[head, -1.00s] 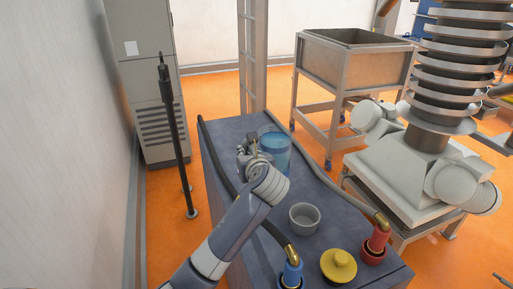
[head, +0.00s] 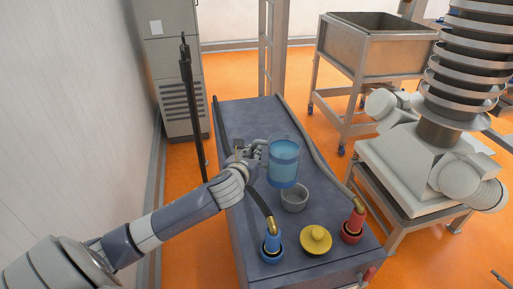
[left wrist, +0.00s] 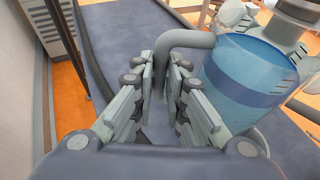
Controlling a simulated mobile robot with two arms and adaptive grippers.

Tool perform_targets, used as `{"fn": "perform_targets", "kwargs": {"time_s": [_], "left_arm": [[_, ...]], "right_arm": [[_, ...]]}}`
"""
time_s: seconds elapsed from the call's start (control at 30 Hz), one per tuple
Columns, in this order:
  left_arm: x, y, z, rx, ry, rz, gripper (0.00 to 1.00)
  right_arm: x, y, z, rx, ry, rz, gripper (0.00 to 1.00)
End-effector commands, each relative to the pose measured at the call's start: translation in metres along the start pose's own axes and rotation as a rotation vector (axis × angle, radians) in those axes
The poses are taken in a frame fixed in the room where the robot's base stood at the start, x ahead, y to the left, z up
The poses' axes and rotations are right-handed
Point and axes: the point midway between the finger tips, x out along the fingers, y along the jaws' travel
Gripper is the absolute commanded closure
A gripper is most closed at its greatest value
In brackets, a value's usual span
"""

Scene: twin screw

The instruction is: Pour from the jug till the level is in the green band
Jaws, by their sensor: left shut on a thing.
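The jug (head: 283,170) is a clear cylinder with blue liquid in it and a grey handle on its left side. My left gripper (head: 247,153) is shut on the jug's handle. The left wrist view shows the handle between the fingers of the left gripper (left wrist: 168,90), with the jug (left wrist: 240,85) to the right of them. The jug looks about upright and stands out above and behind a small grey cup (head: 294,199) on the bench. The inside of the cup is mostly hidden, and I make out no green band. My right gripper is out of view.
The blue-grey bench top (head: 245,115) carries a blue hose fitting (head: 271,245), a red hose fitting (head: 353,225) and a yellow knobbed lid (head: 316,239) near its front. Hoses run along its edges. A metal bin on a stand (head: 365,50) stands behind.

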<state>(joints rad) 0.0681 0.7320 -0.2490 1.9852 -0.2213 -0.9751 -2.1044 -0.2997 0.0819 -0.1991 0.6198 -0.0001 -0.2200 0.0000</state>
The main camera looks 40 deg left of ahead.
Motion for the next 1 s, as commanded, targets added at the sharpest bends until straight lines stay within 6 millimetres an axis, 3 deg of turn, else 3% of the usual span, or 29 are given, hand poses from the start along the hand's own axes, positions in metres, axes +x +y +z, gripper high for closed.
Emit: {"fn": "perform_targets", "kwargs": {"time_s": [0.37, 0.8, 1.0], "left_arm": [[-0.007, 0.002, 0.010, 0.057, -0.043, -0.016, 1.00], [-0.014, 0.009, 0.041, 0.278, -0.183, 0.066, 1.00], [-0.014, 0.009, 0.042, 0.278, -0.183, 0.067, 1.00]], "right_arm": [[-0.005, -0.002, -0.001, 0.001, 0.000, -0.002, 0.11], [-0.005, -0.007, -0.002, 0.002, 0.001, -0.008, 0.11], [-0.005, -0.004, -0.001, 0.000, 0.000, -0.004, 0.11]]}}
